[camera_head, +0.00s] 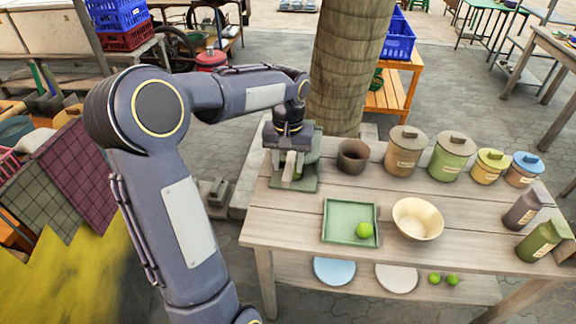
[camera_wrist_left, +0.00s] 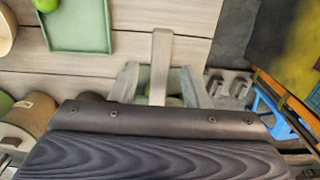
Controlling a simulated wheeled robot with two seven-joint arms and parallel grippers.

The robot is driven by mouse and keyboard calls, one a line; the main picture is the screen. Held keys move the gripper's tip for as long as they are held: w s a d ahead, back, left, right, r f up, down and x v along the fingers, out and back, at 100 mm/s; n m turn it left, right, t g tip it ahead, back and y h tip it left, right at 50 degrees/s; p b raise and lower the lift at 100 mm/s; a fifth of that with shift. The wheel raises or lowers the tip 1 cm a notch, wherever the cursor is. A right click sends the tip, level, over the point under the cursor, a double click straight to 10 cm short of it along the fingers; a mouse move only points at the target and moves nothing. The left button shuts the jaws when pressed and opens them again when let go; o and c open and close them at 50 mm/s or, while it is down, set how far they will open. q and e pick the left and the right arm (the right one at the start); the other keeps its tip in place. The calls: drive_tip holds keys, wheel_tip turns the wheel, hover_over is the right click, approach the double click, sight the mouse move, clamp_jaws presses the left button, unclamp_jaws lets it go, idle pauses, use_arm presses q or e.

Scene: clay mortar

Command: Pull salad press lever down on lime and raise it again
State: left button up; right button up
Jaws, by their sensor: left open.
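The salad press (camera_head: 308,184) stands at the table's far left corner, mostly hidden behind my left gripper (camera_head: 288,166). That gripper is open, pointing down directly over the press. In the left wrist view the pale wooden lever (camera_wrist_left: 161,62) sticks out from the press frame (camera_wrist_left: 191,88). Whether the fingers touch the lever cannot be told. A bit of green shows inside the frame, partly covered; I cannot tell if it is a lime. A lime (camera_head: 364,230) lies in the green tray (camera_head: 338,206). My right gripper is out of view.
A dark brown cup (camera_head: 352,157) stands close right of the press. Lidded jars (camera_head: 404,150) line the back edge. A cream bowl (camera_head: 417,218) sits right of the tray. A tree trunk (camera_head: 346,70) rises behind the table. Plates and two limes (camera_head: 434,279) lie on the lower shelf.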

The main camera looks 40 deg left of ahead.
use_arm(q)
drive_tip(key=shift+f, duration=0.75)
clamp_jaws()
